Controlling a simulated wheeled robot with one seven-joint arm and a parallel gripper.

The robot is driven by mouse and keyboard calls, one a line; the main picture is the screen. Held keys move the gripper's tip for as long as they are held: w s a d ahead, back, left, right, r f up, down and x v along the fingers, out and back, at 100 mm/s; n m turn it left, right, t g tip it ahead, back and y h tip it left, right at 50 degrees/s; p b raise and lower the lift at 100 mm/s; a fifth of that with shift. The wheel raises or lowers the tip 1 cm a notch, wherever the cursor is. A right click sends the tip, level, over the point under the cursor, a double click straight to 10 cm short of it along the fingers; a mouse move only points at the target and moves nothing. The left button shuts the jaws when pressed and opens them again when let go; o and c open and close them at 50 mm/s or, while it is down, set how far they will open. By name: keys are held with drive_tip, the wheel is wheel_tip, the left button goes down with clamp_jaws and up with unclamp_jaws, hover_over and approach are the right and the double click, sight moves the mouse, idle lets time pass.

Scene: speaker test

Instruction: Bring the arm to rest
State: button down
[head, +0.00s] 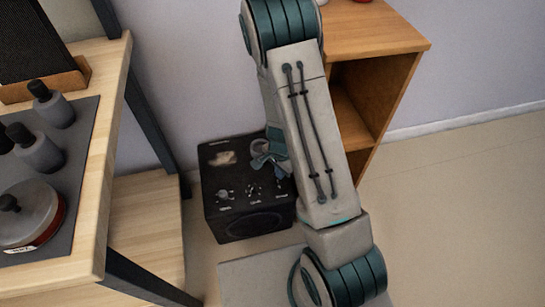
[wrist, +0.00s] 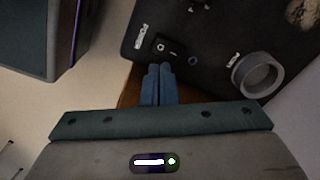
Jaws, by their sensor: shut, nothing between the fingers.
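My arm hangs down through the middle of the head view. My gripper (head: 266,162) shows partly behind my own arm link, in front of or over a black speaker box (head: 228,190); its fingertips are hard to make out there. In the wrist view my gripper's two blue fingers (wrist: 158,70) are together with nothing between them. Beyond them is the black panel (wrist: 205,25) of the box, with a small switch (wrist: 165,47) near the fingertips and a grey ring (wrist: 257,75) to the right. I cannot tell whether the fingers touch the panel.
A wooden table (head: 115,110) on the left bears a dark mat with several grey bottles (head: 40,150) and a round lidded container (head: 28,215). An open wooden shelf (head: 375,45) stands behind my arm at right. The floor (head: 460,210) at right is clear.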

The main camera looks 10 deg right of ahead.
wheel_tip(320, 180, up, 32)
drive_tip(key=s+a+n+t+y+p, duration=0.1)
drive_tip(key=s+a+n+y+p, duration=0.3)
drive_tip(key=p, duration=1.1)
drive_tip(key=s+d+r+n+h+p, duration=0.1)
drive_tip(key=s+r+n+p, duration=0.1)
drive_tip(key=r+p, duration=0.3)
drive_tip(key=s+d+r+n+t+h+p, duration=0.1)
drive_tip(key=s+r+n+p, duration=0.2)
drive_tip(key=r, duration=1.1)
drive_tip(key=s+d+r+n+h+p, duration=0.2)
drive_tip(key=s+r+p, duration=0.2)
drive_tip(key=r+p, duration=0.3)
wheel_tip(320, 180, up, 3)
drive_tip(key=shift+s+r+n+t, duration=0.1)
drive_tip(key=shift+s+n+t, duration=0.25)
drive_tip(key=shift+n+t, duration=0.05)
